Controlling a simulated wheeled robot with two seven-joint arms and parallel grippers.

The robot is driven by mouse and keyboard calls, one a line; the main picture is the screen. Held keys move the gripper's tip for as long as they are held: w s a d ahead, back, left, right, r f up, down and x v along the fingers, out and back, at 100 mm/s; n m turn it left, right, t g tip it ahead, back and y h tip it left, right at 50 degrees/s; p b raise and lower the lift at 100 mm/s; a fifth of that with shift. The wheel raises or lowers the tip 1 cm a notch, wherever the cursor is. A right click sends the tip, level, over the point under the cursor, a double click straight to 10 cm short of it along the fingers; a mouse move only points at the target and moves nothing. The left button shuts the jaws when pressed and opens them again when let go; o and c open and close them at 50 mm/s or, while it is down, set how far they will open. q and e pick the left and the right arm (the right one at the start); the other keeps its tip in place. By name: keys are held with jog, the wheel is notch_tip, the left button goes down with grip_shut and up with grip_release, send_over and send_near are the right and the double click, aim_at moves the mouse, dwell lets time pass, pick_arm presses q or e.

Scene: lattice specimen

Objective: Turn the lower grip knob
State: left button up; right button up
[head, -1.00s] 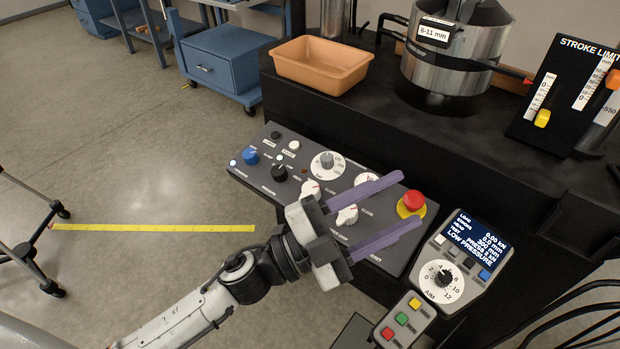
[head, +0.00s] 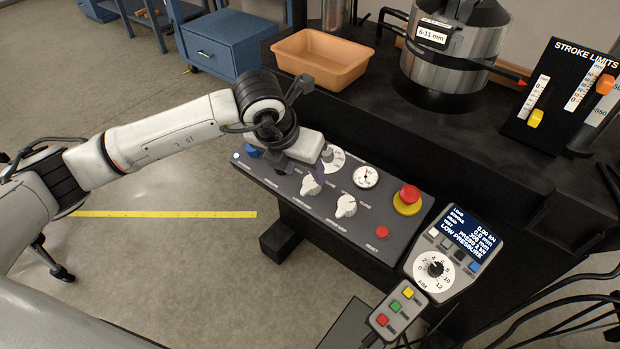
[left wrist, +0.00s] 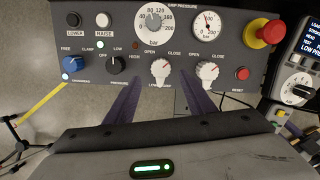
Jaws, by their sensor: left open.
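The lower grip knob (head: 310,185) is a white pointer knob on the dark sloping control panel (head: 268,172). It also shows in the left wrist view (left wrist: 160,70), between OPEN and CLOSE labels. A like white knob (head: 346,206) sits to its right, also in the left wrist view (left wrist: 207,72). My left gripper (head: 284,163) is over the panel's left part, its fingers largely hidden in the head view. In the left wrist view its two purple fingers (left wrist: 160,98) are apart and empty, below the lower grip knob in the picture. I see no contact with the knob.
A red emergency button (head: 408,195) on a yellow base and a red reset button (head: 382,232) are on the panel's right. A blue knob (left wrist: 72,64) and a black knob (left wrist: 116,64) are left of the lower grip knob. An orange bin (head: 321,58) stands behind.

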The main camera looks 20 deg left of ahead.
aim_at(310, 182)
pick_arm(q)
jog(key=x, duration=0.6)
jog(key=shift+w+d+f, duration=0.1)
jog(key=shift+d+f, duration=0.05)
jog(key=shift+f, duration=0.25)
jog(key=c, duration=1.1)
